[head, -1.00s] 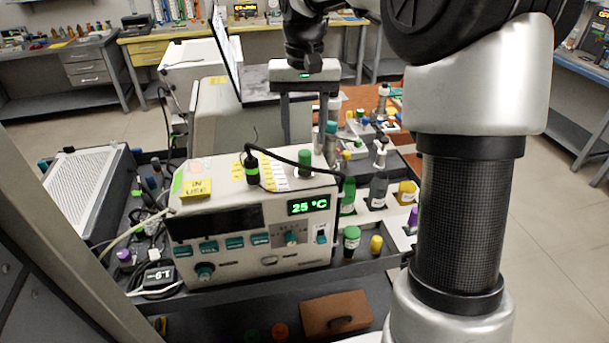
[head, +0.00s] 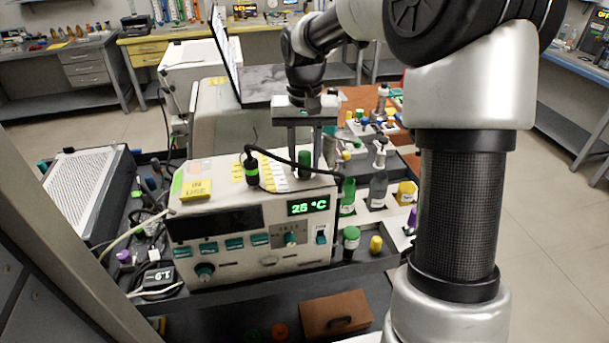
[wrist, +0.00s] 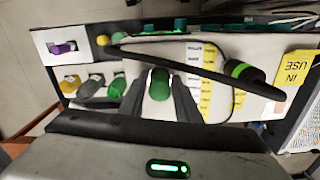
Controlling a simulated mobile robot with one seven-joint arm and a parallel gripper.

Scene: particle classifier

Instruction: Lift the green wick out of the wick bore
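The green wick (head: 303,164) is a short green cylinder standing upright in the top of the white instrument (head: 225,178), near its right end. My gripper (head: 305,163) points down over the instrument with one finger on each side of the wick. The fingers look closed against its sides. In the wrist view the wick (wrist: 159,86) shows between the two fingers of my gripper (wrist: 160,88). The wick bore is hidden under the wick.
A black cable (head: 280,160) with a black, green-banded plug (head: 252,170) arches over the instrument top beside the wick. Green and grey bottles (head: 378,188) stand close to the right. A yellow "IN USE" note (head: 197,190) lies at the left of the top.

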